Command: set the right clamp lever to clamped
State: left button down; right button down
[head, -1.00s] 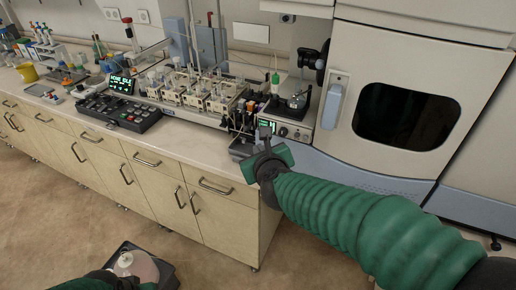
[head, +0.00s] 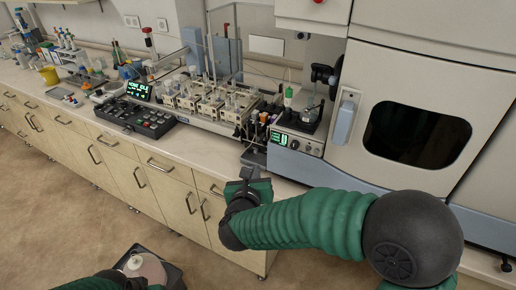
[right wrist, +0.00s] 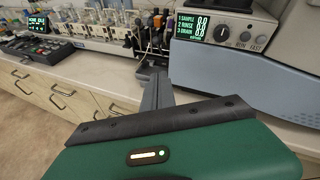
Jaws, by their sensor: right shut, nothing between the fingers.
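My right gripper (head: 247,172) is shut and empty, in front of the bench edge, below and left of the pump unit (head: 297,141). In the right wrist view its closed dark fingers (right wrist: 157,92) point toward the bench, left of the pump unit (right wrist: 222,28), whose green screen lists sample, rinse and drain. Some dark and metal fittings (head: 303,117) sit on the pump unit's top. I cannot make out the right clamp lever or its position among them. My left arm shows only at the bottom edge of the head view; its fingers cannot be made out.
A large pale instrument (head: 462,70) with a dark window stands right of the pump unit. A rack of dark bottles (right wrist: 143,40) stands left of it, beside white modules and a black keypad (head: 134,117). A strip of bench front (head: 205,147) is clear.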

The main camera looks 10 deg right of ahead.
jog(key=w+d+p, duration=0.2)
jog(key=w+d, duration=0.1)
jog(key=w, duration=0.8)
jog(key=shift+f, duration=0.45)
